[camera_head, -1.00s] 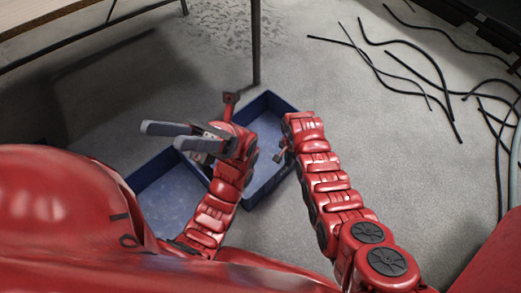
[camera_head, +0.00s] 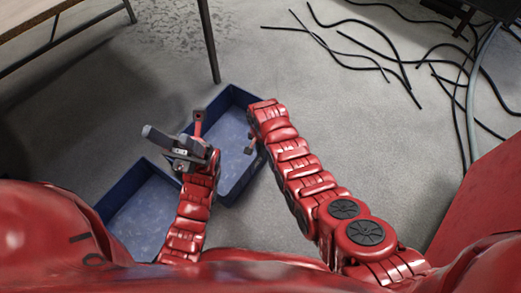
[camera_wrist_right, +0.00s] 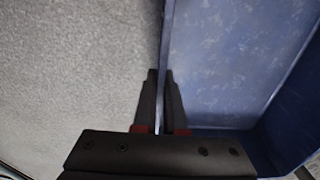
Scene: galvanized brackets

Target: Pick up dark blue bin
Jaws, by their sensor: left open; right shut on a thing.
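Two dark blue bins sit on the floor in the head view. One bin (camera_head: 229,137) is at the centre, partly covered by both of my arms. The other bin (camera_head: 135,212) is to its lower left, partly covered by my left arm and body. My right gripper (camera_wrist_right: 160,74) is shut on a bin's thin wall, one finger on each side, in the right wrist view. That bin's blue inside (camera_wrist_right: 230,60) lies to the right of the wall. My left gripper (camera_head: 158,144) is open and empty, above the bins.
Several black cables (camera_head: 385,50) and a grey hose (camera_head: 472,90) lie on the floor at the upper right. Grey floor right of the bins is clear.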

